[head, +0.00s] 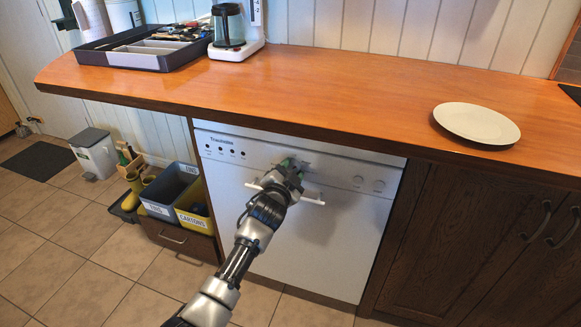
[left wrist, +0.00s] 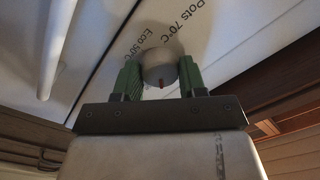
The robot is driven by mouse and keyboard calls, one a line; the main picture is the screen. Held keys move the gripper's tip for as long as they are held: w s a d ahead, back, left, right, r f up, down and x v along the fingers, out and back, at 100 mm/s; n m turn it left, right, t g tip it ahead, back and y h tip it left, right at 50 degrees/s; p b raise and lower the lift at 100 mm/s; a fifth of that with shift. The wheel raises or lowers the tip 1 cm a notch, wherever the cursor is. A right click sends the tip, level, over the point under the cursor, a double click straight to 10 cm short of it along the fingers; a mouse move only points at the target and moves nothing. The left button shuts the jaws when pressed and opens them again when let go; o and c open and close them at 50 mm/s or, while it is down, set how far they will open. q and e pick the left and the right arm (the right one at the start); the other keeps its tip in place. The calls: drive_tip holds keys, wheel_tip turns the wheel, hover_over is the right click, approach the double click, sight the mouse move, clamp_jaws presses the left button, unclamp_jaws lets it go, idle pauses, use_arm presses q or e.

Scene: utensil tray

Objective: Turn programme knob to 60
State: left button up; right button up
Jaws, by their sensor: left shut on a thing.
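The white dishwasher (head: 305,240) stands under the wooden counter, its control panel along the top. In the left wrist view the round grey programme knob (left wrist: 158,66) sits on the panel with a small red mark on its lower side in the picture. Labels "Eco 50°C" and "Pots 70°C" (left wrist: 188,33) show around it; no 60 label is readable. My left gripper (head: 290,168) is at the panel, shut on the knob, with one green finger on each side. In the head view the gripper hides the knob. My right gripper is in neither view.
The dishwasher's white bar handle (head: 312,201) runs just below the gripper. On the counter (head: 350,85) are a utensil tray (head: 133,60), a coffee maker (head: 230,30) and a white plate (head: 476,123). Sorting bins (head: 170,195) stand at left.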

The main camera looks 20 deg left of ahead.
use_arm(q)
drive_tip(key=shift+m, duration=1.5)
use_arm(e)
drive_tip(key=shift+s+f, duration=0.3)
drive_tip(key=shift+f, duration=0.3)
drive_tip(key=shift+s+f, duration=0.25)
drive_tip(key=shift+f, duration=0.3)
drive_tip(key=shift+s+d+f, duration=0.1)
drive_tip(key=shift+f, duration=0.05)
use_arm(q)
drive_tip(key=o, duration=0.9)
drive_tip(key=shift+s+p, duration=0.45)
drive_tip(key=shift+s, duration=0.05)
drive_tip(key=s+p, duration=0.1)
drive_tip(key=s, duration=0.8)
drive_tip(key=shift+s+a, duration=0.15)
drive_tip(key=shift+s, duration=0.25)
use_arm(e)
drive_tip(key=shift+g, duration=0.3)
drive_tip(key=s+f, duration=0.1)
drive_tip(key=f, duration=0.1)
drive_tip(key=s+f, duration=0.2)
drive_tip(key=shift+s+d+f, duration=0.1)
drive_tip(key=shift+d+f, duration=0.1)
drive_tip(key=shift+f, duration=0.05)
